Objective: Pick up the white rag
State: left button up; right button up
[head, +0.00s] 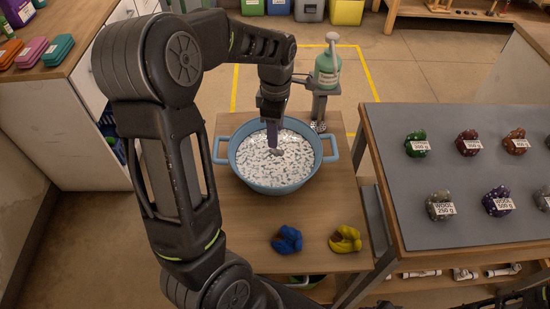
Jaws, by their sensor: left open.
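No white rag can be made out clearly. A blue two-handled tub (230,166) stands on the wooden table and is filled with a white, grey-speckled surface. My left gripper (274,145) points down into the middle of the tub, its tips at or just above that surface. It is open. A small greyish patch shows right at its tips; I cannot tell whether it is a fingertip or cloth. A crumpled blue rag (287,240) and a crumpled yellow rag (345,239) lie on the table in front of the tub. My right gripper is not in view.
A green pump bottle (327,69) stands behind the tub on a small stand. A grey-topped table (465,175) at the right holds several labelled wool bundles. A counter (75,62) with coloured boxes is at the left. The wooden tabletop (250,215) is clear around the rags.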

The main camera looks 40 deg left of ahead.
aim_at(276, 151)
pick_arm(q)
jog(key=shift+f, duration=1.1)
jog(key=shift+f+p, duration=0.65)
jog(key=shift+f, duration=1.95)
grip_shut()
